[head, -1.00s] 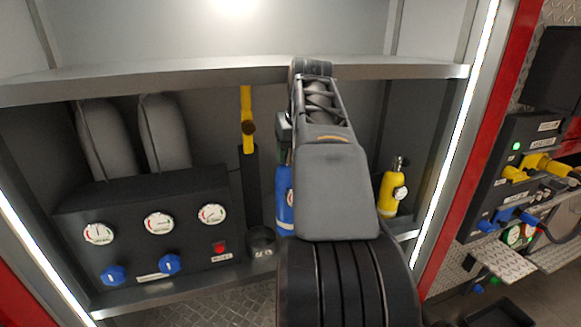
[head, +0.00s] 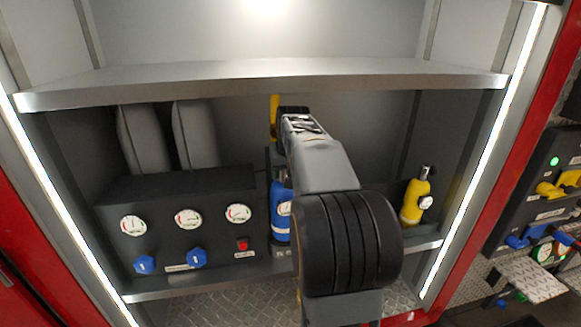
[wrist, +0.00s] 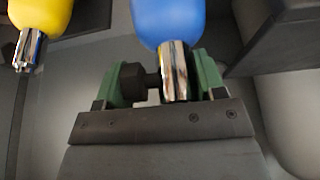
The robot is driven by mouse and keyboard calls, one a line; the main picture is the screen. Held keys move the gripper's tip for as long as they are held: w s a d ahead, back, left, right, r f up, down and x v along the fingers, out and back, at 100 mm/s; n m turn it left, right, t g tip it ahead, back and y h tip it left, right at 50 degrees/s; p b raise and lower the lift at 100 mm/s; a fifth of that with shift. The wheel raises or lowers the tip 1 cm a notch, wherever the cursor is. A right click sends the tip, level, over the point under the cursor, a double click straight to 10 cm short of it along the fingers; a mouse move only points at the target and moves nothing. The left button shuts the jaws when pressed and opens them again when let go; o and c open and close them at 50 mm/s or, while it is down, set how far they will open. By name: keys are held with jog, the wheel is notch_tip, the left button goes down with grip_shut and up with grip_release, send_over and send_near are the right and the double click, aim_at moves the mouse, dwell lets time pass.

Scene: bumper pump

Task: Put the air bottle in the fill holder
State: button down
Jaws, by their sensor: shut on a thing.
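The air bottle (head: 281,212) is blue with a white band and stands upright left of my arm in the head view. In the wrist view the blue bottle (wrist: 167,20) has a chrome valve and a black side knob. My gripper (wrist: 168,82) has green fingers shut on that valve and knob. In the head view the gripper is mostly hidden behind my arm. The fill holder (head: 284,252) shows only as a dark labelled front below the bottle. The bottle's base is at the holder; I cannot tell whether it is seated or just above.
A yellow bottle (head: 415,203) stands at the right of the compartment. A black gauge panel (head: 180,240) with blue knobs and a red button is on the left. A metal shelf (head: 260,83) runs above. A lit post (head: 483,150) bounds the right side.

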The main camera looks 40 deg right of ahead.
aim_at(281, 198)
jog(key=shift+w+f, duration=0.1)
jog(key=shift+w, duration=0.15)
jog(key=shift+w+f, duration=0.2)
jog(key=shift+f, duration=1.55)
jog(key=shift+f+b, duration=0.3)
jog(key=shift+f, duration=0.3)
jog(key=shift+c, duration=1)
grip_release()
jog(key=shift+s+a+f, duration=0.1)
